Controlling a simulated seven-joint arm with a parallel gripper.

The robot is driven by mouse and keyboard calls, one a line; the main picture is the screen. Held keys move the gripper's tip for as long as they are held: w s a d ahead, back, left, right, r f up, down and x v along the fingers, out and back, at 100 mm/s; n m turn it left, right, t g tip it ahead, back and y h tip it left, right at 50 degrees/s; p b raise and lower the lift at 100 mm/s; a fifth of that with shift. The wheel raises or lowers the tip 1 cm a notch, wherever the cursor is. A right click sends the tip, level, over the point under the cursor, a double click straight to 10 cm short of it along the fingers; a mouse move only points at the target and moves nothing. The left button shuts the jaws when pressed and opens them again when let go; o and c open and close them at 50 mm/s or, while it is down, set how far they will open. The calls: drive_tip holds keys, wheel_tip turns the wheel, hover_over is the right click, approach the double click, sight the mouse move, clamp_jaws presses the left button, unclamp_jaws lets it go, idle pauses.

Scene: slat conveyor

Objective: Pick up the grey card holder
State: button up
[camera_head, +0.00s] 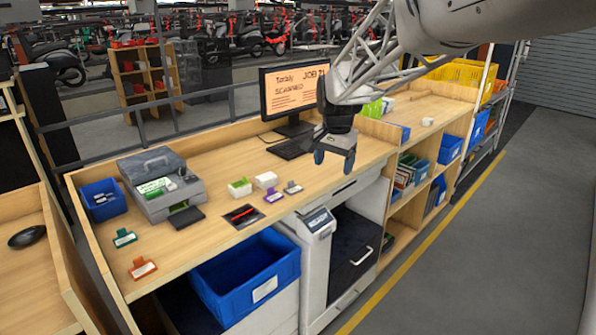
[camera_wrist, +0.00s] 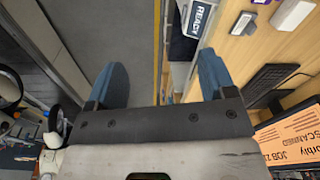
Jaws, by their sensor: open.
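The grey card holder (camera_head: 292,187) lies on the wooden desk near its front edge, just right of a purple card holder (camera_head: 273,196). In the wrist view a small grey item with a white card, which looks like the grey holder (camera_wrist: 242,22), is at the upper right, beyond the right finger. My gripper (camera_head: 334,157) hangs above and to the right of the holder, over the desk's front edge. In the wrist view its two blue fingers (camera_wrist: 162,72) are spread wide with nothing between them.
White (camera_head: 266,180) and green-white (camera_head: 240,187) boxes stand behind the holders. Green (camera_head: 124,238) and orange (camera_head: 143,267) holders lie farther left. A keyboard (camera_head: 290,147) and monitor (camera_head: 295,92) are behind; a printer (camera_head: 160,183) stands left. A blue bin (camera_head: 245,275) is below the desk front.

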drive_tip(key=w+a+f+m, duration=0.2)
drive_tip(key=w+a+f, duration=0.3)
drive_tip(key=w, duration=0.5)
drive_tip(key=m+g, duration=0.1)
hover_over(293, 189)
wheel_tip(293, 189, down, 6)
drive_tip(key=shift+a+f, duration=0.1)
drive_tip(key=shift+f, duration=0.1)
drive_tip(key=shift+f, duration=1.4)
drive_tip(key=shift+f, duration=2.55)
